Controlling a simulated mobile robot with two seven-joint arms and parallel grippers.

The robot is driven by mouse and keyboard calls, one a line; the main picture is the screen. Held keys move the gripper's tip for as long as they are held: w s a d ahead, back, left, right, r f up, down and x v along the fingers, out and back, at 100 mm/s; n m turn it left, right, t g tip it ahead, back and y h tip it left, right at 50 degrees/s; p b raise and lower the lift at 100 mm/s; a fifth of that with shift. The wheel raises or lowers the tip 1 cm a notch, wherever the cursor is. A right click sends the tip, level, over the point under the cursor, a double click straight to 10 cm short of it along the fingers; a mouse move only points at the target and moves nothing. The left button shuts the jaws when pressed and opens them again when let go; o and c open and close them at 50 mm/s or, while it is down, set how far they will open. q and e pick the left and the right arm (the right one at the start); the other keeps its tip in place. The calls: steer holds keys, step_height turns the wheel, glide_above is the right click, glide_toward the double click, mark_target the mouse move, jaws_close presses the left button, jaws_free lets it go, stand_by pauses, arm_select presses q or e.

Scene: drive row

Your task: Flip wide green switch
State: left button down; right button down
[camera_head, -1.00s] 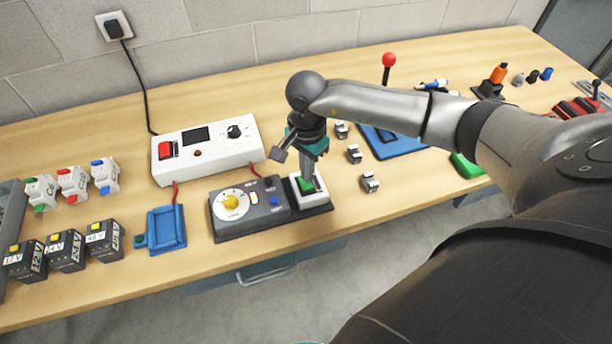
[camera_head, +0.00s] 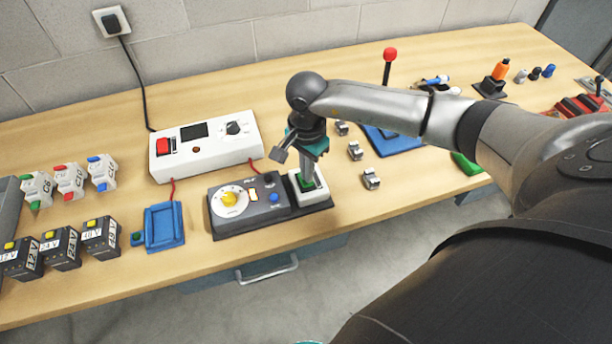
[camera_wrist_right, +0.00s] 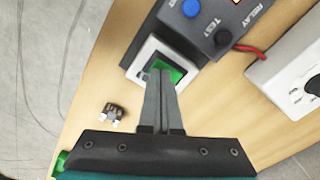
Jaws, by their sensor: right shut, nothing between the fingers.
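The wide green switch (camera_head: 307,183) sits in a white frame (camera_head: 321,190) on a dark base, at the right end of the dark grey control box. In the right wrist view the green rocker (camera_wrist_right: 173,69) shows just beyond my fingertips, which cover part of it. My right gripper (camera_head: 306,180) is shut and empty, pointing down with its tips at the switch; its tips also show in the right wrist view (camera_wrist_right: 160,72). They look to be touching the rocker or very close to it. My left gripper is not in view.
The dark grey box (camera_head: 240,205) with a yellow dial stands left of the switch. A white power supply (camera_head: 207,148) is behind it. A blue holder (camera_head: 164,228) lies further left.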

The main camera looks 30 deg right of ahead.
steer(key=shift+f+b, duration=0.4)
steer(key=shift+f, duration=0.05)
steer(key=shift+r, duration=0.1)
steer(key=shift+r+p, duration=2.4)
steer(key=shift+r, duration=1.05)
